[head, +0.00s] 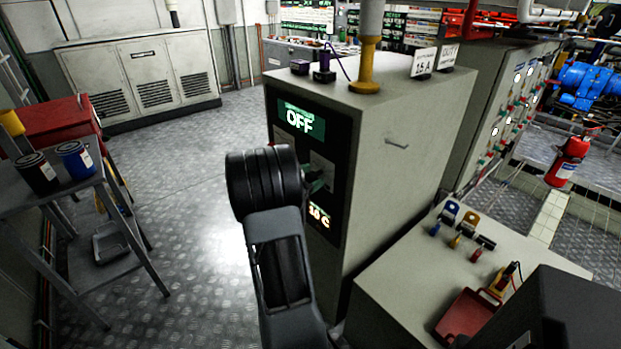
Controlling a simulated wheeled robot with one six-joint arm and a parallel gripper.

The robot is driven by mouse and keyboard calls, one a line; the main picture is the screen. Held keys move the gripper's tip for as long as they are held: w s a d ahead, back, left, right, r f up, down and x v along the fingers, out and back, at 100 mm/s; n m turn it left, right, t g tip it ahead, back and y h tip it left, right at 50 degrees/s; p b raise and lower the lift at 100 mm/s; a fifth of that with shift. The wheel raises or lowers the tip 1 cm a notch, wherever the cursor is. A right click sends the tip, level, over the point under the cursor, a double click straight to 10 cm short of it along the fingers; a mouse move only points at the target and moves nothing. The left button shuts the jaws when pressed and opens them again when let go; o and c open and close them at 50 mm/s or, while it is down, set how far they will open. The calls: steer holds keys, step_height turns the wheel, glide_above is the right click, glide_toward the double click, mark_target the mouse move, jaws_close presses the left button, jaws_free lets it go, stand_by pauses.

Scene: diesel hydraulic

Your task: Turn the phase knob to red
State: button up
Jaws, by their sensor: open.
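A grey cabinet (398,139) stands in the middle, with a dark front panel and a lit green display (301,121) reading OFF. A lower display (319,216) shows yellow characters, partly hidden. No knob is clearly identifiable as the phase knob.
A low bench (415,285) with a red tray (466,315) and small coloured items stands at the right front. A grey work table (70,190) with two cans is at left. Open metal floor (190,160) lies between. A fire extinguisher (566,163) hangs far right.

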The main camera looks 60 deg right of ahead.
steer(key=c, duration=0.9)
steer(key=shift+f, duration=0.1)
steer(key=shift+b, duration=0.35)
steer(key=m+b, duration=0.2)
steer(key=shift+f+b, duration=0.2)
steer(key=shift+b, duration=0.15)
steer(key=m+b, duration=0.3)
steer(key=b, duration=0.1)
steer(key=m+b, duration=0.2)
steer(key=b, duration=0.1)
steer(key=shift+r, duration=0.15)
steer(key=shift+r+m+b, duration=0.1)
steer(key=shift+m+b, duration=0.3)
steer(key=shift+b, duration=0.2)
steer(key=shift+w+r, duration=0.1)
